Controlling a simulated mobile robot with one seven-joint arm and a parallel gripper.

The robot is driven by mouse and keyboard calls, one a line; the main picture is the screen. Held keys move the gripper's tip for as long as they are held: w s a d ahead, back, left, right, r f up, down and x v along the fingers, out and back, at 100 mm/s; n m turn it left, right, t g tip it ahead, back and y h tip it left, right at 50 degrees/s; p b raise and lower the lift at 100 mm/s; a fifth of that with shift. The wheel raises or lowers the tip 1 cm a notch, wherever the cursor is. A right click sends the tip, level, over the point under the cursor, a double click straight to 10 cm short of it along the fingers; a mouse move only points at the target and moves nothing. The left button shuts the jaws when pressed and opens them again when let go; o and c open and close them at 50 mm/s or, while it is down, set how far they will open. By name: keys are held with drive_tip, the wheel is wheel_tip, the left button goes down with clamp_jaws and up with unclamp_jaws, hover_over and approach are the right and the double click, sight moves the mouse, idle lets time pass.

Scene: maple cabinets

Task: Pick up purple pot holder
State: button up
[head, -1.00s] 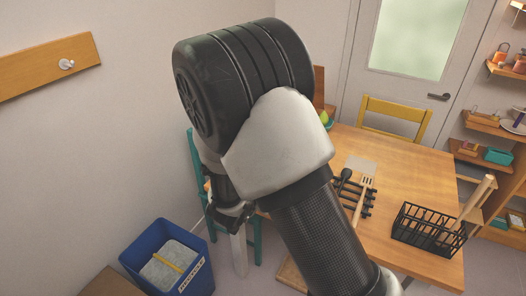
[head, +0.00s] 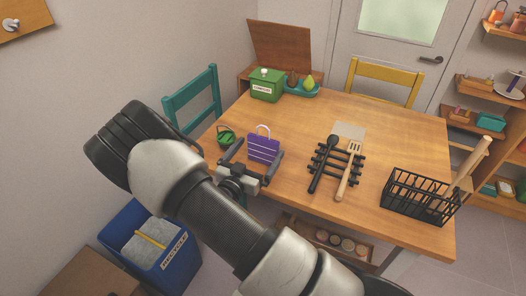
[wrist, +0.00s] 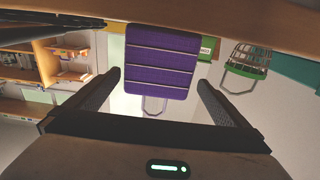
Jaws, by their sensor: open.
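The purple pot holder (head: 264,149) is a square quilted pad with pale stripes and a hanging loop. It stands upright near the left end of the wooden table (head: 300,124). My gripper (head: 256,157) is open, with one finger to each side of the pot holder's near side. In the wrist view the pot holder (wrist: 160,65) fills the space ahead, between and just beyond the fingertips of my gripper (wrist: 159,82), its loop pointing down in that picture. I cannot tell whether the fingers touch it.
A small green basket-like item (head: 226,138) stands just left of the pot holder. A green compost box (head: 266,88) is behind. A teal chair (head: 192,97) is left.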

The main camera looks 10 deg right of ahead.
sight(268, 139)
drive_tip(key=shift+f+b+x, duration=0.15)
drive_tip(key=shift+b+x, duration=0.05)
drive_tip(key=shift+x, duration=1.55)
drive_tip(key=shift+f+b+x, duration=0.15)
drive_tip(key=shift+x, duration=1.6)
drive_tip(key=shift+s+d, duration=0.15)
drive_tip(key=c, duration=0.9)
drive_tip(key=shift+c, duration=0.2)
